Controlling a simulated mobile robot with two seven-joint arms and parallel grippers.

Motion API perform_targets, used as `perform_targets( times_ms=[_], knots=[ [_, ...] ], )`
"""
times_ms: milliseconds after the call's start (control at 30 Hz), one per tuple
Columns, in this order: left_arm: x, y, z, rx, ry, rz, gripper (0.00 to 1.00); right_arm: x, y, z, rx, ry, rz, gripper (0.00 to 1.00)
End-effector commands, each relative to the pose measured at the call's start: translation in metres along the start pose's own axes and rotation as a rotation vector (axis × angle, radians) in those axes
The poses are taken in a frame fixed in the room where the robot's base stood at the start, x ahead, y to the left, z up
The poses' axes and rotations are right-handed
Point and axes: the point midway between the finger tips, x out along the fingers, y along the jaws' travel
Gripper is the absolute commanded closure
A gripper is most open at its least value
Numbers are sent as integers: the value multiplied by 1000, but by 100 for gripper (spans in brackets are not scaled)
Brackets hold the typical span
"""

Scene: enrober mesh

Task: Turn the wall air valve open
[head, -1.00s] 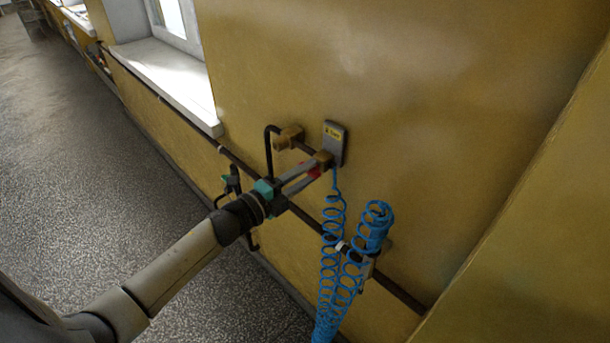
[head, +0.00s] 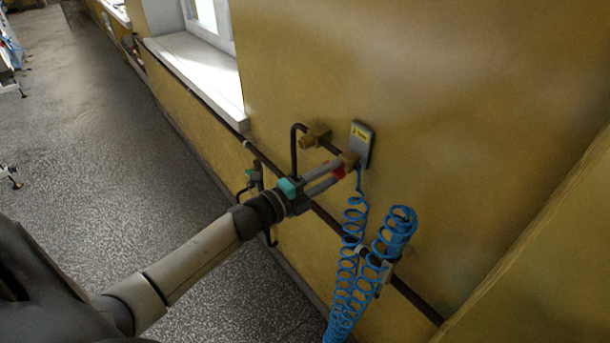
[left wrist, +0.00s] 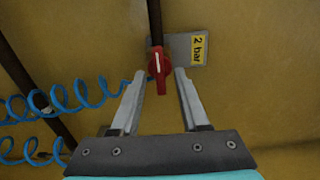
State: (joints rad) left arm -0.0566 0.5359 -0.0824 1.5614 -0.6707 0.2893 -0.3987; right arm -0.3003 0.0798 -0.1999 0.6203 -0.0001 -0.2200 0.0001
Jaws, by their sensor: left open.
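The wall air valve has a red handle (left wrist: 160,70) with a white line on it. It sits on a dark pipe in front of a grey plate with a yellow "2 bar" label (left wrist: 198,50). In the head view the red handle (head: 339,172) is mostly hidden by my left gripper (head: 338,173). In the left wrist view my left gripper (left wrist: 160,85) is open, with one finger on each side of the handle and a gap on both sides. I cannot tell how deep the handle lies between the fingertips. My right gripper is not in view.
A blue coiled hose (head: 355,225) hangs below the valve, with more coils (head: 395,232) on a holder to the right. A brass fitting (head: 315,134) and dark pipes run along the yellow wall. A window sill (head: 195,75) juts out at upper left.

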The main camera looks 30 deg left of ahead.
Motion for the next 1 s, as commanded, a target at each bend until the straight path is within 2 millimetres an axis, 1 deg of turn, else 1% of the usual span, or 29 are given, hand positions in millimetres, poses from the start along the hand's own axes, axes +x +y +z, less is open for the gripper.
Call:
perform_targets(
  times_ms=[167,800,1000],
  knots=[
    [-21,1,0,1,1,3,55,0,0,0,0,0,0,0],
    [-121,1,0,-1,-1,4,55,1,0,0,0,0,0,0],
    [-142,1,0,1,-1,2,55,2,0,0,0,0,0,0]
  ],
)
